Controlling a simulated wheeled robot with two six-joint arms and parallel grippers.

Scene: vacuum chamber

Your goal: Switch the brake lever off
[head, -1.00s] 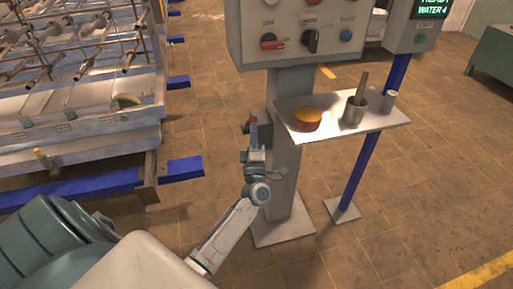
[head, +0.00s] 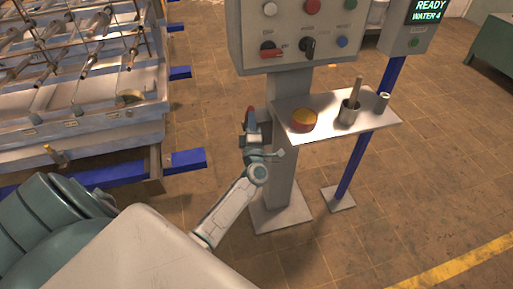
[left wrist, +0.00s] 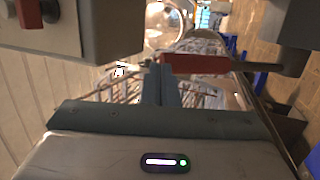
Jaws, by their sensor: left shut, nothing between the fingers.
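A red lever (head: 250,113) shows at the left side of the grey post, by a small grey box (head: 265,119); I take it to be the brake lever. My left gripper (head: 250,131) is just below and in front of it, pointing up, and hides part of it. In the left wrist view the lever is a red bar (left wrist: 196,63) reaching left from a dark grey mount (left wrist: 266,60). The shut fingers (left wrist: 160,82) of my left gripper are empty and close to the bar's left end. I cannot tell whether they touch. My right gripper is not in view.
The control box (head: 295,62) with knobs and buttons is above the lever. A metal shelf (head: 372,129) with a red-and-yellow round object (head: 303,120) and a cup (head: 349,112) juts right. A rack machine (head: 80,145) with blue beams stands left. Floor between is open.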

